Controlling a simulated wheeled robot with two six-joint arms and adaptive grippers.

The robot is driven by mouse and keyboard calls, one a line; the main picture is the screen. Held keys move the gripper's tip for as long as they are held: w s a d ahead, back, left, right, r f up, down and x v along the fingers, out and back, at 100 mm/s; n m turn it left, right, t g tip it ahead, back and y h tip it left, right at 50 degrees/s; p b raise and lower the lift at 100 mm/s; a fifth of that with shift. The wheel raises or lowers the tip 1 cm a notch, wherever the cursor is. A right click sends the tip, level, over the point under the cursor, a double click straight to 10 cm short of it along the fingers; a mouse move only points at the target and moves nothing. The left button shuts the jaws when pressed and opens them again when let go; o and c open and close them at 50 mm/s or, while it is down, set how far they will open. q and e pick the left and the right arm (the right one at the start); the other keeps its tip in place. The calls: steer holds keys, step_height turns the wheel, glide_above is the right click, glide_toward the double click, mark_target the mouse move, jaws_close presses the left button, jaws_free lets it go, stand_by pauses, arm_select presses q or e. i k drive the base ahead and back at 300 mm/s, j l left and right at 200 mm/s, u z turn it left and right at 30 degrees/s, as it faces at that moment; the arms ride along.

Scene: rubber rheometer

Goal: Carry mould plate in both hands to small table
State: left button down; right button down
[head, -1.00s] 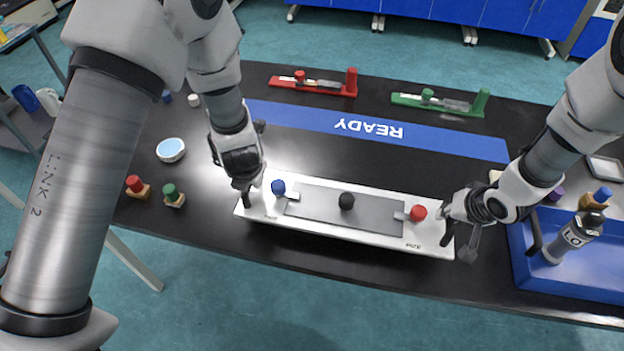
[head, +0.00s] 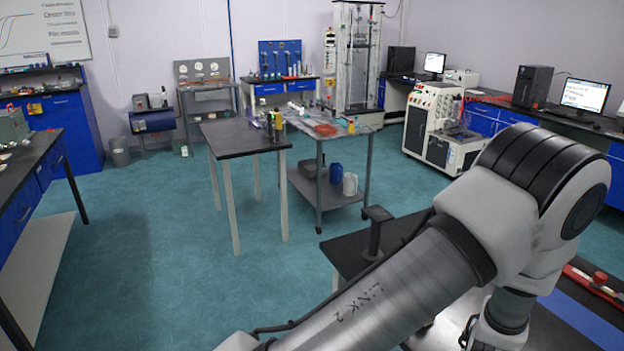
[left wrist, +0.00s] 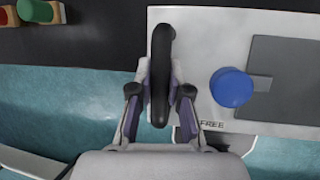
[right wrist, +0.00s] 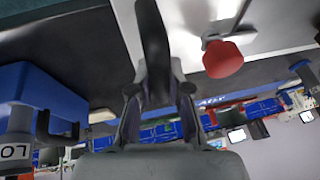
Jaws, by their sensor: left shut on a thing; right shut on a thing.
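The mould plate is a white plate with a grey centre panel. Its blue-knob end shows in the left wrist view (left wrist: 285,75), and its red-knob end in the right wrist view (right wrist: 285,18). My left gripper (left wrist: 160,95) is shut on the dark handle at the blue-knob end. My right gripper (right wrist: 158,98) is shut on the dark handle at the red-knob end. A small dark-topped table (head: 225,140) with pale legs stands across the floor in the head view. My left arm hides most of the plate there; whether it rests on the bench, I cannot tell.
A cart (head: 325,190) with blue and white jugs on its shelf stands right of the small table. Several small items sit at the table's right end. A blue-fronted bench (head: 30,180) is at the left. Teal floor (head: 160,255) is open between.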

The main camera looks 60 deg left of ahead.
mark_target(228, 138)
steer(key=k+u, duration=0.1)
steer(key=u, duration=0.6)
steer(key=k+j+u, duration=0.1)
steer(key=u, duration=1.9)
steer(key=i+l+u, duration=0.1)
steer(key=i, duration=0.35)
steer(key=i+l+u, duration=0.1)
steer(key=i+l, duration=0.2)
steer(key=i, duration=0.2)
steer(key=i+l+u, duration=0.1)
steer(key=i+l, duration=0.15)
steer(key=i, duration=2.45)
steer(key=i+z, duration=0.1)
steer(key=i, duration=2.1)
steer(key=z, duration=0.45)
steer(key=i+z, duration=0.15)
steer(key=z, duration=0.8)
steer(key=i+j, duration=0.05)
steer(key=j, duration=0.05)
